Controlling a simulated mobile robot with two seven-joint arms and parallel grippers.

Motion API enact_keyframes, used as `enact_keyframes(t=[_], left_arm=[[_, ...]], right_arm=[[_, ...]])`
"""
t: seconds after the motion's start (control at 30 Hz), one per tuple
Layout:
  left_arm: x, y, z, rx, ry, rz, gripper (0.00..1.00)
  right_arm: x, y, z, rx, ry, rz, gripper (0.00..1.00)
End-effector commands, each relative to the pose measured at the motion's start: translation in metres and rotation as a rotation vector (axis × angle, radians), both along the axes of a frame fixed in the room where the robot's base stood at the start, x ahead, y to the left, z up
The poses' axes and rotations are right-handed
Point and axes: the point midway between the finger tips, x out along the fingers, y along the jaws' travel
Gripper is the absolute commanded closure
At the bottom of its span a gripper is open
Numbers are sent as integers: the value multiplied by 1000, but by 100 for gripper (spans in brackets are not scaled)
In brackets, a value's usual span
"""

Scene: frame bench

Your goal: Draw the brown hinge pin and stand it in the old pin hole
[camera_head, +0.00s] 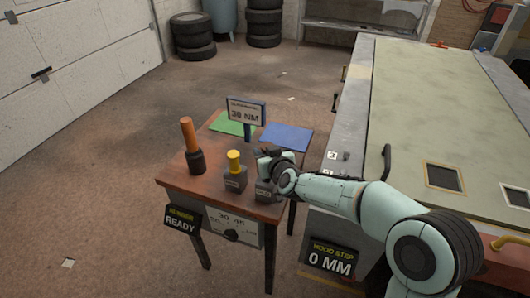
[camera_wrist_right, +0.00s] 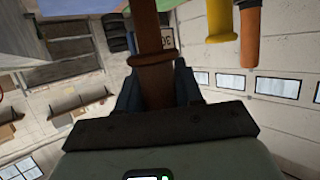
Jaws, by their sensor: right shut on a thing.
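My right gripper (camera_head: 268,162) is at the right side of the small brown table, just above a dark labelled block (camera_head: 264,190). In the right wrist view, its fingers (camera_wrist_right: 157,88) are shut on the brown hinge pin (camera_wrist_right: 157,72), which has a wider collar. The gripper hides the pin in the head view, and I cannot tell whether its end is still in the block. A yellow pin (camera_head: 234,157) stands upright in a second dark block (camera_head: 235,179) to the left. I cannot make out the old pin hole. My left gripper is not in view.
An orange-handled tool (camera_head: 188,133) stands in a black holder (camera_head: 196,161) on the table (camera_head: 213,191). A blue mat (camera_head: 288,137), a green mat (camera_head: 231,124) and a "30 NM" sign (camera_head: 246,112) are behind. A large bench (camera_head: 430,100) borders the right.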

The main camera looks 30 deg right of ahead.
Motion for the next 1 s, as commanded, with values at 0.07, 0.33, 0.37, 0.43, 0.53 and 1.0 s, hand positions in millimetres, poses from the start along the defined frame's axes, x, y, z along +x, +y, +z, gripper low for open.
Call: enact_keyframes(t=[0.07, 0.33, 0.37, 0.43, 0.53, 1.0], left_arm=[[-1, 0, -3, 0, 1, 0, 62], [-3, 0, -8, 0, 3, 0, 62], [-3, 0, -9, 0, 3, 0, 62], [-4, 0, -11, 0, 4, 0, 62], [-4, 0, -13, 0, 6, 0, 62], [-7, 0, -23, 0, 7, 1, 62]], right_arm=[[0, 0, -2, 0, -2, 0, 100], [0, 0, -8, 0, -3, 0, 100], [0, 0, -9, 0, -3, 0, 100], [0, 0, -11, 0, -3, 0, 100], [0, 0, -13, 0, -3, 0, 100], [0, 0, -25, 0, -3, 0, 100]])
